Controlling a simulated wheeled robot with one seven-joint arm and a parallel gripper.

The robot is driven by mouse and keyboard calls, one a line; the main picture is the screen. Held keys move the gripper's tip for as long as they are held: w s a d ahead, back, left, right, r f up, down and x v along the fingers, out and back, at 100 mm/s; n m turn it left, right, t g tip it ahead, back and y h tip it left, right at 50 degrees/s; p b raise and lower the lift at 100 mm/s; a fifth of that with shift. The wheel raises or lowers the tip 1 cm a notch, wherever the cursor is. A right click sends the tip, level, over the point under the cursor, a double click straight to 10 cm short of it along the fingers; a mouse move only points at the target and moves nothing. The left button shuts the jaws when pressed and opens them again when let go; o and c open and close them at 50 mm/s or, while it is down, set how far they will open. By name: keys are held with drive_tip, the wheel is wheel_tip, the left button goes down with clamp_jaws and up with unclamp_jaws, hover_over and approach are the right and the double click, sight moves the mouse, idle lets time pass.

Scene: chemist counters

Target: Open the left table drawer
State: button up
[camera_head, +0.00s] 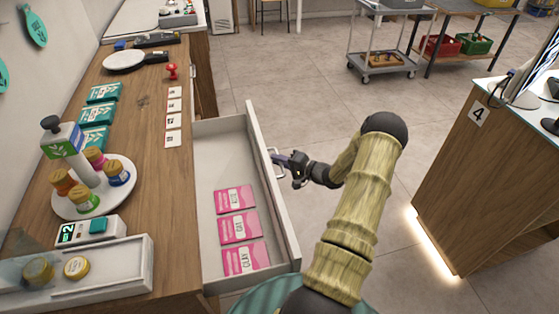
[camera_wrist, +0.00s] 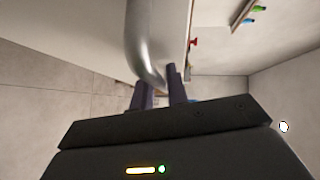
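The left table drawer (camera_head: 215,170) is pulled well out from the wooden counter, and its inside is visible. Three pink packets (camera_head: 240,228) lie in it. Its metal handle (camera_head: 279,165) is on the outer side of the drawer front (camera_head: 265,175). My gripper (camera_head: 284,160) is at this handle, with my arm reaching in from the right. In the wrist view, the curved handle (camera_wrist: 143,45) runs down between the two dark fingers (camera_wrist: 160,92), which appear shut on it. The exact contact is partly hidden by the fingers.
Another counter (camera_head: 480,190) marked 4 stands at the right. A cart (camera_head: 385,65) stands behind. The tiled floor between is clear.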

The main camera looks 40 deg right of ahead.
drive_tip(key=shift+o, duration=1.2)
drive_tip(key=shift+d, duration=0.1)
drive_tip(key=b+v, duration=0.1)
drive_tip(key=v, duration=1.6)
drive_tip(key=shift+s, duration=0.1)
